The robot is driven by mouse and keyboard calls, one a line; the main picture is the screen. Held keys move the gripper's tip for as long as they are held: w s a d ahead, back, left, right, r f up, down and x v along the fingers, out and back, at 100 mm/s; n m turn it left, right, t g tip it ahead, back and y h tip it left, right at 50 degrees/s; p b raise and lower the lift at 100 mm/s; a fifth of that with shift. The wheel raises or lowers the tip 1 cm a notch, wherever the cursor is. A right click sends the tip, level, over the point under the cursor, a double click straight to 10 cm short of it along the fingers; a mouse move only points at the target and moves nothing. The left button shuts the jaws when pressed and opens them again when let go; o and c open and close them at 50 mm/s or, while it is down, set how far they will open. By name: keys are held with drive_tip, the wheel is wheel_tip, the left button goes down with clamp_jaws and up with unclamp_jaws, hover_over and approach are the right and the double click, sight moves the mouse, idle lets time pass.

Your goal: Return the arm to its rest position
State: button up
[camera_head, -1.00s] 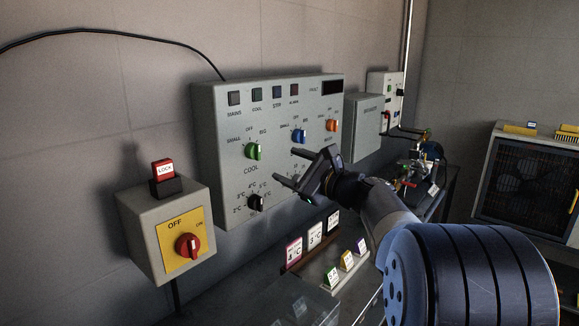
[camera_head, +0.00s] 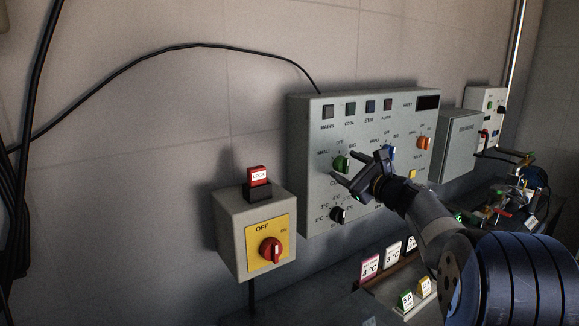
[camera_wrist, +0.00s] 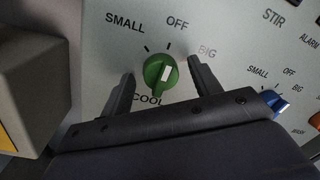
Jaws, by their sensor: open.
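My gripper (camera_head: 358,172) is open and empty in front of the grey control panel (camera_head: 302,140). In the wrist view the two fingers of my gripper (camera_wrist: 160,85) stand apart, with the green COOL knob (camera_wrist: 161,74) showing between them. I cannot tell how far the fingertips are from the panel. My arm (camera_head: 440,235) reaches in from the lower right.
A switch box (camera_head: 228,240) with a red rotary knob (camera_head: 271,250) and a red LOCK block (camera_head: 258,176) on top is left of the panel. Blue (camera_head: 388,153), orange (camera_head: 424,143) and black (camera_head: 338,214) knobs are on the panel. Small label cards (camera_head: 370,267) stand below.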

drive_tip(key=shift+f+b, duration=0.25)
drive_tip(key=shift+b, duration=0.45)
drive_tip(key=r+b+v, duration=0.1)
drive_tip(key=v, duration=0.9)
drive_tip(key=shift+n, duration=0.3)
drive_tip(key=x, duration=0.3)
drive_tip(key=p+x, duration=0.1)
drive_tip(key=x, duration=0.6)
drive_tip(key=shift+f+p, duration=0.3)
drive_tip(key=shift+w+r+p, duration=0.15)
drive_tip(key=shift+r+p, duration=0.05)
drive_tip(key=shift+p, duration=0.4)
drive_tip(key=shift+r+m+p, duration=0.1)
drive_tip(key=shift+m+p, duration=0.7)
drive_tip(key=shift+p, duration=0.05)
drive_tip(key=m+p, duration=0.4)
drive_tip(key=p, duration=0.3)
drive_tip(key=shift+h+p, duration=0.3)
drive_tip(key=shift+p, duration=0.05)
drive_tip(key=m+p, duration=0.4)
drive_tip(key=p, duration=0.5)
drive_tip(key=shift+d+m, duration=0.1)
drive_tip(key=shift+m, duration=0.2)
drive_tip(key=b+v, duration=0.3)
drive_tip(key=v, duration=0.8)
